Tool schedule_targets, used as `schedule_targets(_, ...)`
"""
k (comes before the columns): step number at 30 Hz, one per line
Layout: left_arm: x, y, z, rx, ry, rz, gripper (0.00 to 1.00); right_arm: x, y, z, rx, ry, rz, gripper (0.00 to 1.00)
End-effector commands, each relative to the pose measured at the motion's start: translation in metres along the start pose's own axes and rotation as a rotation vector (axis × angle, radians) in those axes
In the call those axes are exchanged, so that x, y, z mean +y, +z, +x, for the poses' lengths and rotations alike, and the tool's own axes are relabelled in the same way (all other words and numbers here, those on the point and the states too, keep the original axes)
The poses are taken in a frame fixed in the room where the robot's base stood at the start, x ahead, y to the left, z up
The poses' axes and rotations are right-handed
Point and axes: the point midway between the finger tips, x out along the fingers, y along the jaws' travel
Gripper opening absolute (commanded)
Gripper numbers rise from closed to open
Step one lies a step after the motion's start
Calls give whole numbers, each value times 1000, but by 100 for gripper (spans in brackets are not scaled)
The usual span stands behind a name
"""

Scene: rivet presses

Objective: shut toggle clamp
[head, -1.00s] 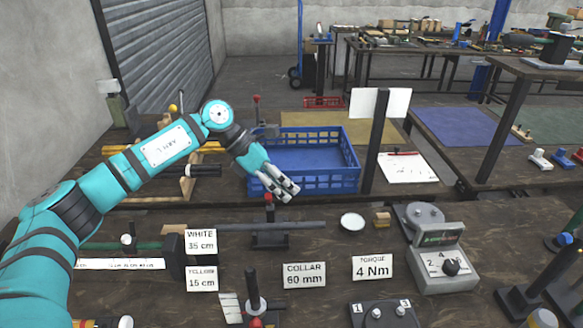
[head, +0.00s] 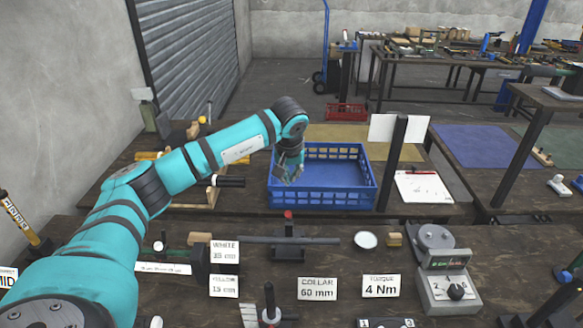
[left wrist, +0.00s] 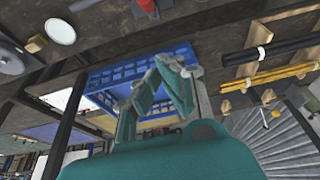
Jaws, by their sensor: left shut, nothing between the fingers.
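A black fixture with a red knob (head: 288,216) and a long grey bar across it stands on the near bench, in front of the blue crate. Its red knob also shows at the top of the left wrist view (left wrist: 147,6). I cannot tell whether this is the toggle clamp. A red-tipped upright lever seen earlier behind the crate is now hidden by my left wrist. My left gripper (head: 290,176) is shut and empty, pointing down over the crate's left side, apart from the red-knobbed fixture. My right gripper is not in view.
The blue crate (head: 322,198) looks empty. A black post (head: 391,165) stands to its right. Label cards (head: 317,289), a white round dish (head: 366,240) and a grey dial unit (head: 446,284) are on the near bench. A black upright handle (head: 269,300) stands at the front.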

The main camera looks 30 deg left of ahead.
Motion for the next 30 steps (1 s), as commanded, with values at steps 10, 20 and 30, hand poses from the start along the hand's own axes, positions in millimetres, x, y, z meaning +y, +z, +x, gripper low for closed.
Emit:
schedule_targets(10, -1, 17, 53, -4, -1, 1, 0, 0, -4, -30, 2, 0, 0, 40)
schedule_targets(20, 0, 39, 61, 0, 1, -2, 0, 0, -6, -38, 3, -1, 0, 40)
schedule_targets(30, 0, 39, 61, 0, 1, -3, 0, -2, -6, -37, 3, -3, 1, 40)
